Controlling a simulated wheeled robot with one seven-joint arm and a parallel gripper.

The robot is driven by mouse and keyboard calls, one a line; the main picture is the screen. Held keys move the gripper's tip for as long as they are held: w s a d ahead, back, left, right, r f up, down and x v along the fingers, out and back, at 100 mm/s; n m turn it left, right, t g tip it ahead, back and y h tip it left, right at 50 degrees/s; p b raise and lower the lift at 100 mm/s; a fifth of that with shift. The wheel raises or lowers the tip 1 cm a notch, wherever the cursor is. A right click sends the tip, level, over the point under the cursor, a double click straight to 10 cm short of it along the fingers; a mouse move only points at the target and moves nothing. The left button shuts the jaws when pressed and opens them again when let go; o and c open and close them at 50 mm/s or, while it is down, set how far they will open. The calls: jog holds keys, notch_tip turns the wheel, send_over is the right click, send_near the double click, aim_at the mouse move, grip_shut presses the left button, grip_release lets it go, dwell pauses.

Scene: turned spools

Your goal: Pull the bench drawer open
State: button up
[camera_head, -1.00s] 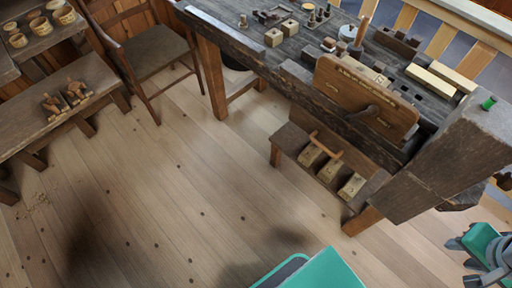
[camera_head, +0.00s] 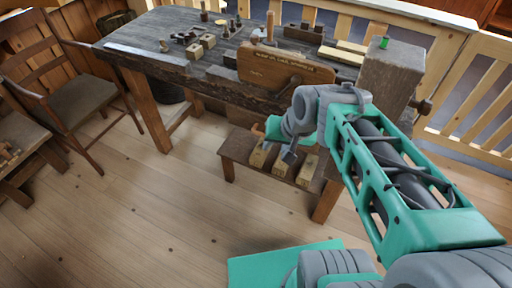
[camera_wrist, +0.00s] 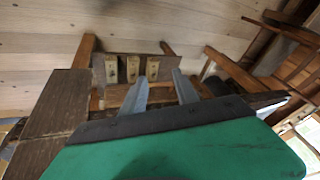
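The workbench (camera_head: 150,62) is a dark grey wooden bench across the upper middle of the head view. A brown board with lettering and a dark handle (camera_head: 283,70) stands at its front edge; I cannot tell whether this is the drawer front. No open drawer shows. My gripper (camera_head: 287,157) is below the bench front, by the low shelf. In the wrist view my gripper (camera_wrist: 158,86) has its two grey fingers apart with nothing between them. My arm hides the right part of the bench front.
A low wooden shelf (camera_head: 234,150) under the bench bears three pale blocks, also in the wrist view (camera_wrist: 132,68). Small tools and blocks (camera_head: 200,46) lie on the bench top. A chair (camera_head: 75,103) stands left.

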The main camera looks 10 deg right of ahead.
jog(key=w+f+m+t+y+b, duration=0.1)
jog(key=w+f+m+y+b, duration=0.1)
jog(key=w+f+b, duration=0.4)
jog(key=w+f+m+t+y+b, duration=0.1)
jog(key=w+f+m+b, duration=0.15)
jog(key=f, duration=0.55)
jog(key=w+d+f+m+t+y+b, duration=0.4)
jog(key=w+d+f+m+t+b, duration=0.3)
jog(key=m+b, duration=0.45)
jog(key=shift+n+g, duration=0.3)
jog(key=shift+n, duration=0.2)
jog(key=b+x, duration=0.1)
jog(key=x, duration=0.4)
jog(key=r+b+x, duration=0.1)
jog(key=x, duration=0.2)
jog(key=shift+s+a+b, duration=0.1)
jog(key=shift+a+b, duration=0.1)
jog(key=shift+b, duration=0.1)
jog(key=shift+c, duration=0.6)
grip_shut()
